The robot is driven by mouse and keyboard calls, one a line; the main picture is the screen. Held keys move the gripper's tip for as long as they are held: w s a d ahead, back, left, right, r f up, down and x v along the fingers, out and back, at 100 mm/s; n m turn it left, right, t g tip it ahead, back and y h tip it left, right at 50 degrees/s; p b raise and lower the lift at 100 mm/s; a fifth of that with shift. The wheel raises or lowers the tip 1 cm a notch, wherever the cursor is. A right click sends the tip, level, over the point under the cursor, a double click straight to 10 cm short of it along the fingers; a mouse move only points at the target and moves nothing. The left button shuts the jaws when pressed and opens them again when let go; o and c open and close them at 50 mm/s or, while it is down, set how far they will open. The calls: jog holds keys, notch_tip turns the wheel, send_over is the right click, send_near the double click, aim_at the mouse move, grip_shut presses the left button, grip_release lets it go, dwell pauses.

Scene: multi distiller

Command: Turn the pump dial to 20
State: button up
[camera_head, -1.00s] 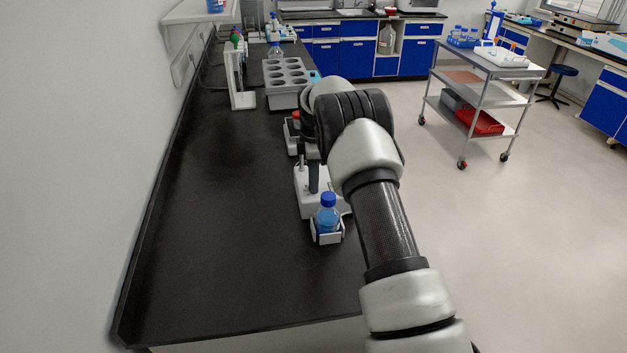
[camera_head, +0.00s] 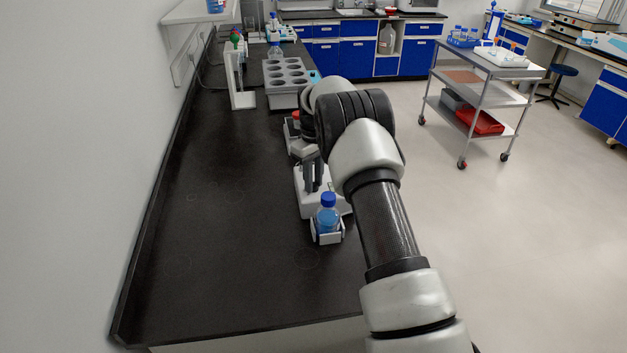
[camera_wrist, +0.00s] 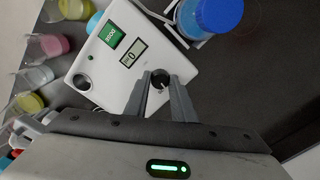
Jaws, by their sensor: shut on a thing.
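The pump is a white box (camera_wrist: 113,75) with a green display (camera_wrist: 111,35), a small pale display (camera_wrist: 133,53) and a black dial (camera_wrist: 160,77). The pale display seems to show a 0, but its small text is hard to read. My gripper (camera_wrist: 161,82) has its two grey fingers on either side of the dial, shut on it. In the head view the pump (camera_head: 310,205) stands near the bench's right edge, partly hidden by my arm. The dark fingers (camera_head: 313,178) reach down to its top, and the dial is hidden there.
A blue-capped bottle (camera_head: 328,215) sits in a white holder against the pump's near side. A grey rack with holes (camera_head: 285,88) and a white stand (camera_head: 243,98) are farther back. Bare black benchtop (camera_head: 220,230) lies left of the pump.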

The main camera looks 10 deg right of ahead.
aim_at(314, 184)
jog(key=m, duration=0.7)
jog(key=shift+r, duration=0.1)
dwell(0.5)
jog(key=o, duration=1.1)
jog(key=shift+c, duration=0.2)
notch_tip(314, 184, up, 17)
jog(key=p, duration=0.1)
jog(key=shift+r, duration=0.2)
